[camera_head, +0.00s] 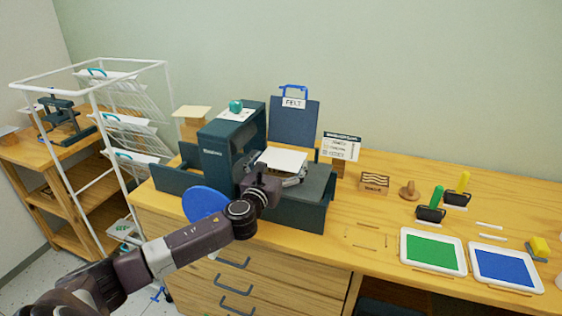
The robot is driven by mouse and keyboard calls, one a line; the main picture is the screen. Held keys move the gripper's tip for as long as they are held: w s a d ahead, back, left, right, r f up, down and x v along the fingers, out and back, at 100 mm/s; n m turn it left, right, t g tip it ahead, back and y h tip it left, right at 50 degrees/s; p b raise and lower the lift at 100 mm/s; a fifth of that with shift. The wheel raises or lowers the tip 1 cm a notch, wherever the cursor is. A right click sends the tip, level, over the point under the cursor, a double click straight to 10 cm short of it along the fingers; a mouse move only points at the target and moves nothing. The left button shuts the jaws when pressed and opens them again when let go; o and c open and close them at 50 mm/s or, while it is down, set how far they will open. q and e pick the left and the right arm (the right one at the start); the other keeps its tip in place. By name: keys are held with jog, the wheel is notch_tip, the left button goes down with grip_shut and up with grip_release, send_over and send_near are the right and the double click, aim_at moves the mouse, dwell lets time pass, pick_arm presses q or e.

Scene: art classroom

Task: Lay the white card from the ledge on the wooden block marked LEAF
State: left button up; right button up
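A white card (283,159) shows above the bed of the dark press (228,152), lying roughly flat. My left gripper (293,178) is at the card's near edge, over the bed. Its fingers are small and partly hidden, so I cannot tell whether they are shut on the card or only beside it. What lies under the card is hidden, and I cannot make out a LEAF marking. A wooden block (374,183) with dark wavy lines stands on the table to the right; its small label is hard to read. My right gripper is out of view.
A green ink tray (433,251) and a blue ink tray (506,268) lie at the right, with rollers (431,212) behind them. A small sign (341,147) and a FELT folder (294,122) stand at the back. A white wire rack (125,131) stands left.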

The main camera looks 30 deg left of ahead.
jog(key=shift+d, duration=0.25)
pick_arm(q)
jog(key=shift+s+r, duration=0.15)
jog(key=shift+r, duration=0.05)
jog(key=p+v, duration=0.3)
jog(key=v, duration=0.8)
jog(key=shift+s+d, duration=0.2)
jog(key=shift+s, duration=0.15)
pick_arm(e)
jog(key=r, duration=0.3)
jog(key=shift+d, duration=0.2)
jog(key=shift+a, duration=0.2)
pick_arm(q)
jog(key=shift+f, duration=0.1)
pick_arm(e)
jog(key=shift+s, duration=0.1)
